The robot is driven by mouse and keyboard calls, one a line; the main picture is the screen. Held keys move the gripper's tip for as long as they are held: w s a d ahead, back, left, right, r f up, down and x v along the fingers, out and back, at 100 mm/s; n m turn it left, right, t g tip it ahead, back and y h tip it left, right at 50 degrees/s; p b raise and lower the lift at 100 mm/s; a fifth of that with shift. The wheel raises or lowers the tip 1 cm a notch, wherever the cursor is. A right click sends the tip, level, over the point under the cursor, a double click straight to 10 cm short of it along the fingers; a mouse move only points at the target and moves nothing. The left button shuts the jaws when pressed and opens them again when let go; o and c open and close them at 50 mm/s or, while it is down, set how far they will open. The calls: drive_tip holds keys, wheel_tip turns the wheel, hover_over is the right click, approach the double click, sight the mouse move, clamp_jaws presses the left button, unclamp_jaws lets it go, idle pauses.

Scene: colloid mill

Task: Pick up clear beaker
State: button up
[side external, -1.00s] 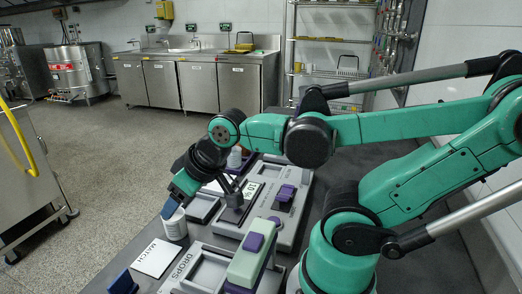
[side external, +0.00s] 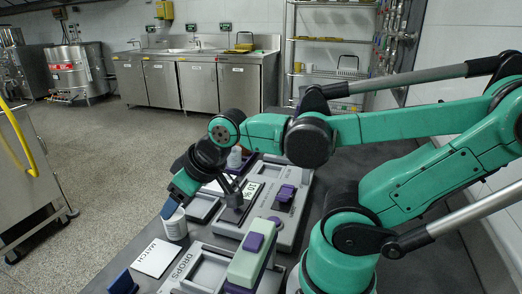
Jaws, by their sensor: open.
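A small whitish, ribbed-looking cup (side external: 174,226) stands near the left edge of the dark bench; it may be the clear beaker, but it is too small to be sure. My gripper (side external: 170,209) has its blue-tipped fingers pointing down at the cup's rim. The fingers overlap the cup in the picture, and I cannot tell whether they touch it. The gripper is open. The far finger and part of the cup's top are hidden.
A white card marked MATCH (side external: 157,258) lies in front of the cup. A grey tray marked DROPS (side external: 205,272) and a green and purple block (side external: 250,256) stand to its right. A grey device with a display (side external: 285,212) and a white bottle (side external: 234,158) are behind.

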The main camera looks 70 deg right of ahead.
drive_tip(key=o, duration=0.6)
drive_tip(key=shift+o, duration=0.2)
drive_tip(key=m+g+h, duration=0.1)
drive_tip(key=m+g, duration=0.2)
hover_over(239, 157)
wheel_tip(239, 157, down, 6)
drive_tip(key=shift+w+r, duration=0.1)
drive_tip(key=shift+r, duration=0.05)
drive_tip(key=shift+d+f, duration=0.25)
drive_tip(key=shift+d, duration=0.05)
drive_tip(key=shift+x, duration=2.65)
